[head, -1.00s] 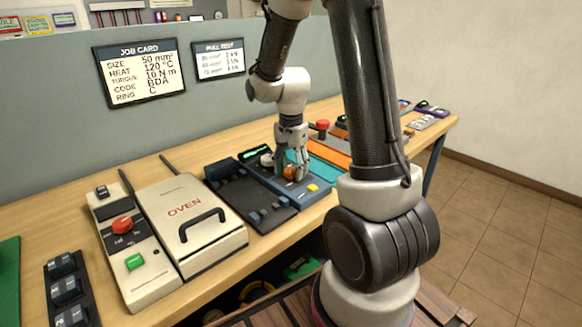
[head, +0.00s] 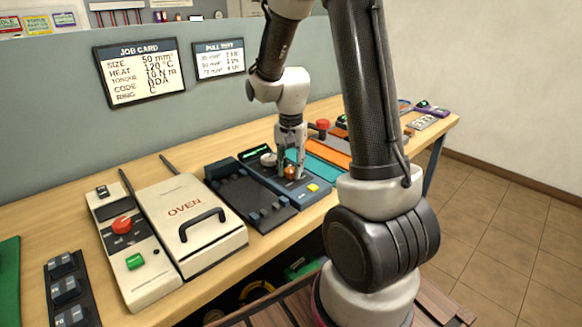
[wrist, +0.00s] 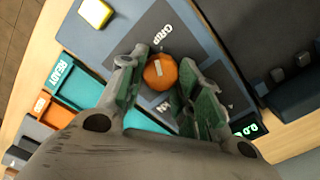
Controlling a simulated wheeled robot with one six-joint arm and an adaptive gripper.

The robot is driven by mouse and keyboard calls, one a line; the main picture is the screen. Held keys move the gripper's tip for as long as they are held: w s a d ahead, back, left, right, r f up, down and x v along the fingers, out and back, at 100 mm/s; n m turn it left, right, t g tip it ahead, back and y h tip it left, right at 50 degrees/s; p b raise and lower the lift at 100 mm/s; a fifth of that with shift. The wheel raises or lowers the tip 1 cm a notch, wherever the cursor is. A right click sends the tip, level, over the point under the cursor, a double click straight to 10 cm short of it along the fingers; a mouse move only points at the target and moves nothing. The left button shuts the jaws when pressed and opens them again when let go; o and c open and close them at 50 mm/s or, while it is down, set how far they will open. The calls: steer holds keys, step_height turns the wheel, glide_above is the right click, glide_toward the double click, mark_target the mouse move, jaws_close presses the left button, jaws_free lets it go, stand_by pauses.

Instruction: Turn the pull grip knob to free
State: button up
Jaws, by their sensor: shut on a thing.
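The pull grip knob (wrist: 160,70) is orange and round with a short white mark, which lies roughly up-down in the wrist view. It sits on a dark plate lettered GRIP (wrist: 160,36); a second label is partly covered by my fingers. In the head view the knob (head: 291,172) shows small between the fingertips on the blue pull tester (head: 300,196). My gripper (head: 290,166) points down at it. In the wrist view its green-padded fingers (wrist: 158,82) stand on both sides of the knob, closed on it.
A yellow button (head: 313,188) sits on the tester close to my gripper. A dark tray (head: 240,190) and the cream oven (head: 185,205) stand left.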

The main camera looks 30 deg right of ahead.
mark_target(290, 170)
steer(key=n, duration=0.7)
steer(key=shift+w+a, duration=0.1)
steer(key=n, duration=0.4)
steer(key=shift+a+n, duration=0.1)
steer(key=shift+n, duration=1.8)
steer(key=o, duration=1)
step_height(290, 170, up, 12)
